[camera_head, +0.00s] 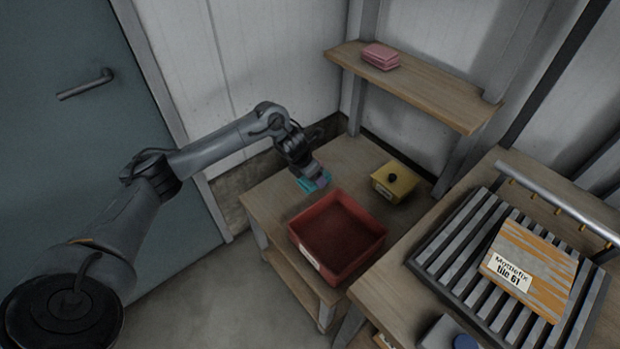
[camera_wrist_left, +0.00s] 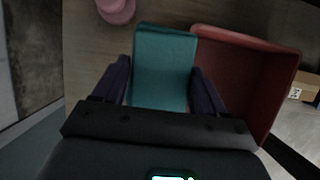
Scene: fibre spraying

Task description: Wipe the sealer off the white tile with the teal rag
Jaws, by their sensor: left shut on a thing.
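My left gripper (camera_head: 316,176) is shut on the teal rag (camera_head: 305,185), above or at the wooden side table, just behind the red tray. In the left wrist view the rag (camera_wrist_left: 163,65) fills the gap between the two dark purple fingers. I cannot tell whether the rag touches the table. A flat tile (camera_head: 528,262) lies on the slatted rack at the right, far from the gripper. Its face is streaked orange-brown and whitish, with a white label reading "Mottlefix tile 61". My right gripper is not in view.
The red tray (camera_head: 374,237) stands on the side table (camera_head: 262,205), with a yellow box (camera_head: 380,190) with a black knob behind it. Pink pads (camera_head: 380,56) lie on a wall shelf (camera_head: 430,92). A metal rail (camera_head: 560,205) runs behind the slatted rack (camera_head: 441,250).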

